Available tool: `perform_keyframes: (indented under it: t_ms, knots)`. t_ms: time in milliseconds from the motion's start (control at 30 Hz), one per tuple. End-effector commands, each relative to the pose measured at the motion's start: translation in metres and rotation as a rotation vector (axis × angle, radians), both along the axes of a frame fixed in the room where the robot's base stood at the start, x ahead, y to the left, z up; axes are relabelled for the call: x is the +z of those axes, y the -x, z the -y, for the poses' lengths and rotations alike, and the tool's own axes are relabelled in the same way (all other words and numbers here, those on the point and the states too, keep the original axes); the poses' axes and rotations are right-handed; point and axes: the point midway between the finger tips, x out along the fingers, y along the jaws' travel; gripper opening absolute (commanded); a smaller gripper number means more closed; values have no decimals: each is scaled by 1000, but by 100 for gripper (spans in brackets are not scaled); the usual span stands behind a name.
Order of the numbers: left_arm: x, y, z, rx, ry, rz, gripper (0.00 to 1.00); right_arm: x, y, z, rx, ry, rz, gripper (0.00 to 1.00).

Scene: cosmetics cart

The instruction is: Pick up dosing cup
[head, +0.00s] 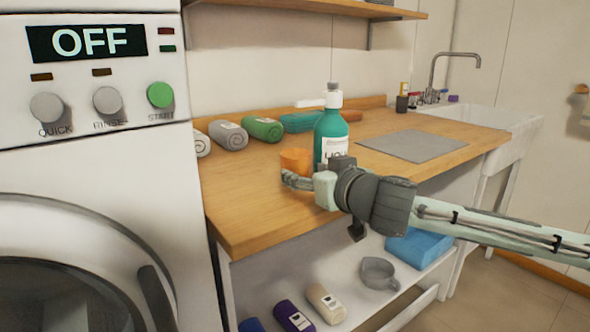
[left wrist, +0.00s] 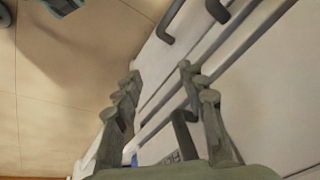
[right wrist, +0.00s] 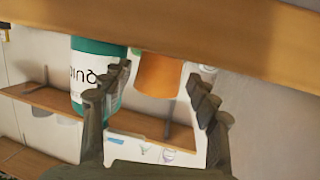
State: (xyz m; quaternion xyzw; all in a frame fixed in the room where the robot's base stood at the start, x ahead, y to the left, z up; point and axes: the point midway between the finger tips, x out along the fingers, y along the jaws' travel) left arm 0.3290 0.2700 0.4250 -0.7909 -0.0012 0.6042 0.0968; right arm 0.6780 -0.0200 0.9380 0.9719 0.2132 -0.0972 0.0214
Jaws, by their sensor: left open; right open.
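The dosing cup, which I take to be the small orange cup (head: 295,158), stands on the wooden counter left of the teal bottle (head: 331,133). My right gripper (head: 288,179) is open in front of the cup, and the gripper hides the cup's lower part. In the right wrist view the orange cup (right wrist: 158,76) appears between the open fingers (right wrist: 163,80), with no visible grip on it. The bottle (right wrist: 95,72) stands close beside the left finger there. My left gripper (left wrist: 162,82) is open and empty, away from the counter, and is not in the head view.
Rolled towels (head: 262,129) lie along the back of the counter (head: 240,205). A grey mat (head: 412,146) lies right of the bottle, before the sink (head: 480,115). A washing machine (head: 95,175) stands at left. A grey jug (head: 379,272) sits on the shelf below.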

Motion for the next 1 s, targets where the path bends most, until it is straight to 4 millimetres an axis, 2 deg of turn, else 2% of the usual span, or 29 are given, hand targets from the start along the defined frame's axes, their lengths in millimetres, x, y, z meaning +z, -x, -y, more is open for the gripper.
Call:
perform_keyframes:
  t_ms: [233, 533, 800, 833, 867, 1000]
  knots:
    - [-16, 8, 3, 0, 9, -19, 41, -8, -30, -15, -1, 1, 1, 60]
    - [-16, 2, 3, 1, 10, -11, 41, -10, -34, -17, 0, 0, 0, 59]
    - [-14, 1, 2, 1, 10, -8, 41, -10, -34, -17, 0, 0, 0, 25]
    - [-13, 0, 2, 1, 10, -7, 41, -9, -34, -17, 0, 0, 0, 25]
    - [-13, 0, 2, 1, 10, -6, 41, -9, -34, -17, 0, 0, 0, 20]
    - [-13, 0, 2, 1, 9, -6, 41, -10, -34, -17, 0, 0, 0, 20]
